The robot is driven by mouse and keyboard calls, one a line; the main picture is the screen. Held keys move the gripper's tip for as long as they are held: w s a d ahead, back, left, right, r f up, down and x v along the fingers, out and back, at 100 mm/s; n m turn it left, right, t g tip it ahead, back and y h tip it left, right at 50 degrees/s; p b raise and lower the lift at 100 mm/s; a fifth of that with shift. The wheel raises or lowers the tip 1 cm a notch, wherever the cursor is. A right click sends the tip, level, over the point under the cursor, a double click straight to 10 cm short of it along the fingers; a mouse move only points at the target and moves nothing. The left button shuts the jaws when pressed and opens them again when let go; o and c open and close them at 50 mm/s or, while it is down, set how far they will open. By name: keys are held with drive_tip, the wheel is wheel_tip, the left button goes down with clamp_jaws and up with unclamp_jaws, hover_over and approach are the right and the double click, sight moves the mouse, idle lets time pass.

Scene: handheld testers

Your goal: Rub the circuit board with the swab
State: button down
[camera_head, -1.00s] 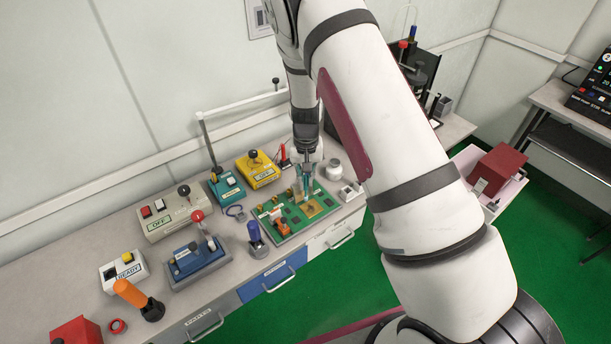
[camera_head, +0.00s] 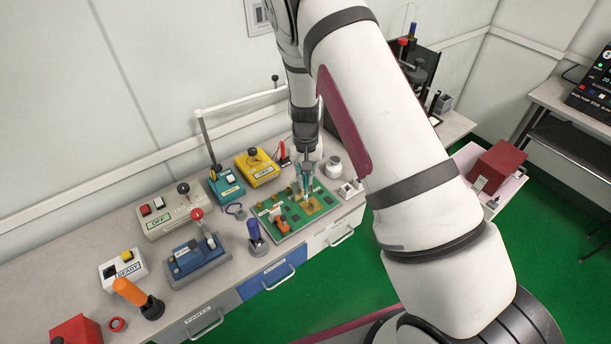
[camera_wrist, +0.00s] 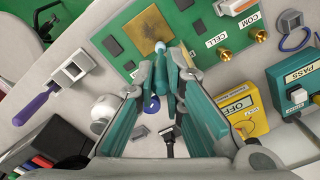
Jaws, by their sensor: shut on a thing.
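The green circuit board (camera_head: 284,232) lies on the bench, with a brown-gold square pad (camera_head: 315,206) on its right part. In the wrist view the board (camera_wrist: 187,25) fills the top, and the pad (camera_wrist: 139,30) is left of centre. My gripper (camera_wrist: 171,72) has teal finger pads and is shut on the slim swab (camera_wrist: 161,73). The swab's tip is at the pad's lower right edge; I cannot tell whether it touches. In the head view my gripper (camera_head: 306,178) points down over the board, and the swab is too small to make out clearly.
A blue-handled tool (camera_head: 256,239) stands just left of the board. A yellow tester (camera_head: 257,168) and a teal tester (camera_head: 226,184) stand behind it. A white jar (camera_head: 333,167) and a small grey holder (camera_head: 349,190) are close on the right. The bench's front edge is near the board.

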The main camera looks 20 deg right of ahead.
drive_tip(key=shift+f, duration=0.75)
idle(0.3)
drive_tip(key=shift+s, duration=0.15)
drive_tip(key=shift+s+d+r, duration=0.1)
drive_tip(key=shift+s+d, duration=0.05)
drive_tip(key=shift+s, duration=0.25)
drive_tip(key=shift+s, duration=0.15)
drive_tip(key=shift+s+d+p, duration=0.2)
drive_tip(key=shift+s+p, duration=0.2)
drive_tip(key=shift+s, duration=0.15)
drive_tip(key=shift+s+d+p, duration=0.15)
drive_tip(key=shift+s+p, duration=0.15)
drive_tip(key=shift+s, duration=0.1)
drive_tip(key=shift+s, duration=0.15)
